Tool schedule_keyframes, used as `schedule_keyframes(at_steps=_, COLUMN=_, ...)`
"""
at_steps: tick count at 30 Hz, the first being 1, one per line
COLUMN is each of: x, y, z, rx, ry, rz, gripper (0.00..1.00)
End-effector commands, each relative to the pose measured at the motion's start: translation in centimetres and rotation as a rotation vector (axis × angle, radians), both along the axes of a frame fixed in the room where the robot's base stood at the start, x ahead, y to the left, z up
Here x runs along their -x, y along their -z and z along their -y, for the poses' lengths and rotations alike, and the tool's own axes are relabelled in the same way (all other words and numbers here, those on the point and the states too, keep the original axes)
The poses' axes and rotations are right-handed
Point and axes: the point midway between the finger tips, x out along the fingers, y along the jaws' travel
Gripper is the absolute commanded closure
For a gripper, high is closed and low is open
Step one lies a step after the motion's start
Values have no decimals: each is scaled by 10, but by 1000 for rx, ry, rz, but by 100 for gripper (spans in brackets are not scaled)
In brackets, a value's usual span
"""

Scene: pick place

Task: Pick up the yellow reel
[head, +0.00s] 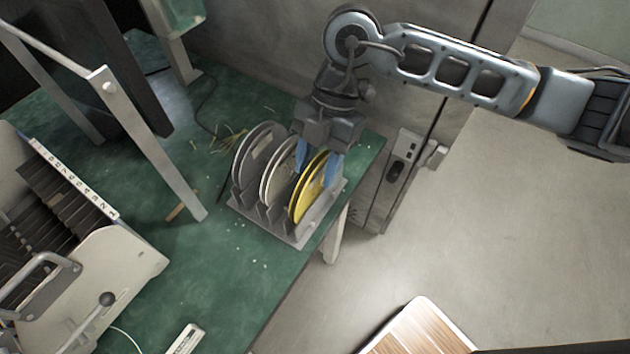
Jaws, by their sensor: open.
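The yellow reel (307,190) stands upright, slightly tilted, in the right end of a grey slotted rack (290,236) on the green table. A white reel (277,172) and a grey reel (252,158) stand to its left in the same rack. My gripper (318,163) comes down from above at the top of the yellow reel. Its blue fingertips are apart, one on the left side of the yellow reel near the white reel and one on its right. The gripper is open. I cannot tell whether the fingers touch the yellow reel.
The green table (225,265) ends just right of the rack, with open floor beyond. A metal post (150,145) stands left of the rack. A machine with a lever (90,285) is at the lower left. A wood-topped surface (425,332) is at the bottom. A grey wall is behind.

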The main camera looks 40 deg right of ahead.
Motion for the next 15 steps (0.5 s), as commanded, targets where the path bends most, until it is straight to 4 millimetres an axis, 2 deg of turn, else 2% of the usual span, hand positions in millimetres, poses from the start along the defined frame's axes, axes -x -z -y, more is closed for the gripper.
schedule_keyframes(at_steps=6, x=3, y=23, z=-10, rx=-2, ry=2, rz=-1, gripper=54)
schedule_keyframes(at_steps=15, x=3, y=26, z=-11, rx=-1, ry=0, rz=0, gripper=56)
